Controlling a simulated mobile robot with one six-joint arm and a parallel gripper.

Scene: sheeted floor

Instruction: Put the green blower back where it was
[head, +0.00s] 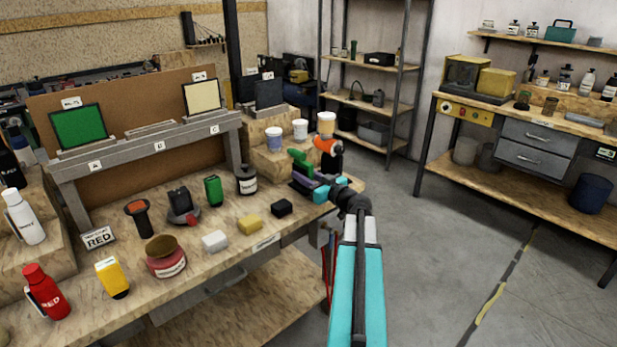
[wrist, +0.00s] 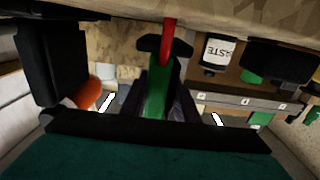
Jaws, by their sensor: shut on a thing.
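The green blower (head: 299,159) is near the right end of the workbench in the head view, at my gripper (head: 304,180). In the wrist view the green blower (wrist: 157,92) lies in the middle, between dark gripper parts, with a red narrow piece above it. My gripper is shut on it. Its lower part is hidden by the gripper. I cannot tell whether it touches the bench. An orange and black thing (head: 328,148) stands close behind it.
A waste jar (head: 247,180), green canister (head: 213,190) and black block (head: 282,208) stand to the left. White-bodied tubs (head: 300,129) stand on a wooden step behind. A grey rack (head: 140,137) with panels spans the bench's back. Open floor lies right.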

